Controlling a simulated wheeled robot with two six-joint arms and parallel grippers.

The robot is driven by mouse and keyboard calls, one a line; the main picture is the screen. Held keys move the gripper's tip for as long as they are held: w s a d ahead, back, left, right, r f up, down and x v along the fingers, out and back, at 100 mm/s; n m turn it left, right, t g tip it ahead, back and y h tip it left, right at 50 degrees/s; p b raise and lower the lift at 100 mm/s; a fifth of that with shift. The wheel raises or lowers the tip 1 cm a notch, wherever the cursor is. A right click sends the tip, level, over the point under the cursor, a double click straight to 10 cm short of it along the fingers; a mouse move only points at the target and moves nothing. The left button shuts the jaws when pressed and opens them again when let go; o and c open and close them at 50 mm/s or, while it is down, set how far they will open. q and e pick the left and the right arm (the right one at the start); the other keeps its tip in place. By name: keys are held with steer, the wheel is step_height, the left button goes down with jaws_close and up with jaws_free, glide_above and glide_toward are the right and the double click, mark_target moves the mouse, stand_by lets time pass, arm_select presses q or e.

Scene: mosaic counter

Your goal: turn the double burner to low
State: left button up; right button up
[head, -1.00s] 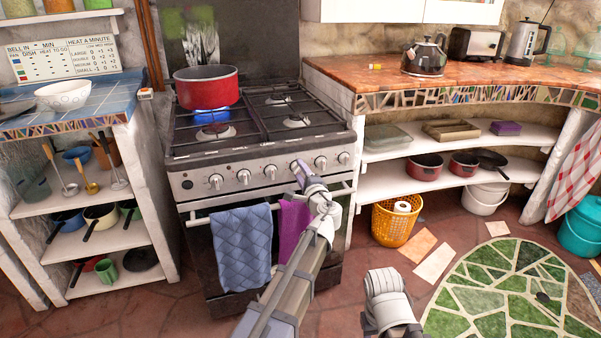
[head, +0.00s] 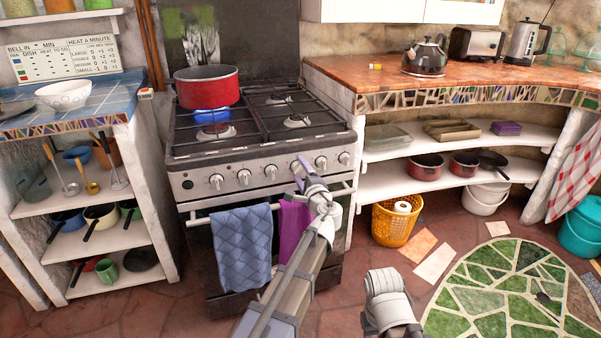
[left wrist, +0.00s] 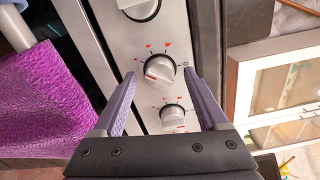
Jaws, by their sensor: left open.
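The stove (head: 200,165) has a row of several silver knobs along its front panel. My left gripper (head: 299,166) is at this panel, right of the middle, and hides part of the row. In the left wrist view my left gripper (left wrist: 160,75) is open, with one finger on each side of a silver knob (left wrist: 160,68). That knob has a red line on its face and red marks around it. I cannot tell whether the fingers touch it. Other knobs sit above (left wrist: 140,6) and below (left wrist: 172,115) it. The double burner's label is not readable.
A red pot (head: 206,88) stands over a blue flame at the back left. A blue towel (head: 242,248) and a purple towel (head: 294,222) hang from the oven rail below the knobs. A heat chart (head: 65,60) stands at the left. A yellow basket (head: 396,220) stands right of the stove.

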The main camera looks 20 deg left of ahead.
arm_select(q)
steer(key=v, duration=0.7)
steer(key=shift+s+d, duration=0.2)
steer(key=shift+s, duration=0.1)
steer(key=s+d+f+n+g+h, duration=0.25)
steer(key=s+f+n+g, duration=0.55)
steer(key=s+f, duration=0.65)
steer(key=s+d+f+n+g+h, duration=0.1)
steer(key=s+d+f+g+h, duration=0.25)
steer(key=s, duration=0.35)
steer(key=s+d+f+g+h, duration=0.25)
steer(key=s+d+f, duration=0.2)
steer(key=s, duration=0.25)
step_height(320, 180, up, 37)
steer(key=s+d+g+p, duration=0.1)
steer(key=d+p, duration=0.1)
steer(key=p, duration=3.4)
steer(key=shift+s, duration=0.2)
steer(key=shift+f, duration=0.1)
